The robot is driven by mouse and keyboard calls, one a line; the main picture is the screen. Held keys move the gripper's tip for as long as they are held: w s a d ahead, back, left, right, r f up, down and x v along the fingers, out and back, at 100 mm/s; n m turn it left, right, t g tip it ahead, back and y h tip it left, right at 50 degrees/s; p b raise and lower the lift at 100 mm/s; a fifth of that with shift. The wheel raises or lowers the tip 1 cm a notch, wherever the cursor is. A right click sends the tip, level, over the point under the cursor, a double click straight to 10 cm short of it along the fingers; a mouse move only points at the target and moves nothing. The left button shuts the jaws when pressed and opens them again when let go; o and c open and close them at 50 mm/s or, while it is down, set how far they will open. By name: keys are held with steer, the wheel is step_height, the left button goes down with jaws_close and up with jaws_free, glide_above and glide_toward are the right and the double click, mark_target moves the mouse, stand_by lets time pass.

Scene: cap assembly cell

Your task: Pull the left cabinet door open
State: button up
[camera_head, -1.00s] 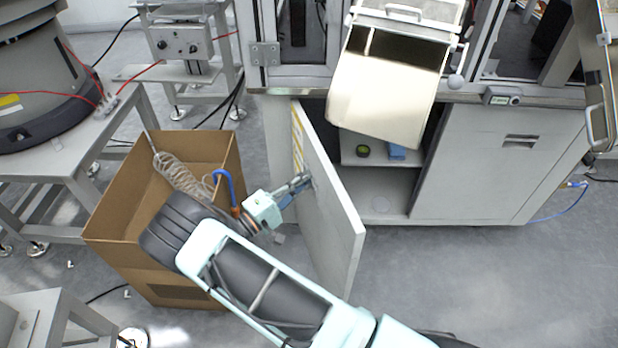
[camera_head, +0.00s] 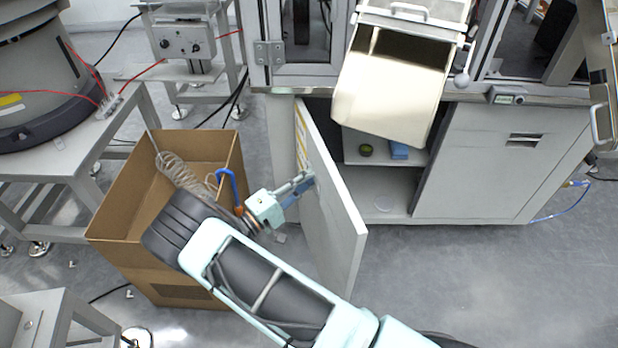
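The left cabinet door (camera_head: 335,215) is a light grey panel. It stands swung far out from the cabinet, with its free edge toward the camera and its hinge side at the cabinet's left. My gripper (camera_head: 303,186) is at the door's left-facing side, its tip at the door around mid-length. The fingers are small and partly hidden, so I cannot tell whether they are open or shut, or whether they hold a handle. The cabinet's right door (camera_head: 475,170) is closed, with a recessed handle.
The open cabinet shows a shelf (camera_head: 375,157) with a dark round item (camera_head: 366,150) and a blue item (camera_head: 398,150). A cardboard box (camera_head: 125,235) stands left of my gripper, close to my arm. A cream chute (camera_head: 388,100) overhangs the opening. Floor at the right front is clear.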

steer(key=v, duration=1.2)
steer(key=shift+c, duration=0.2)
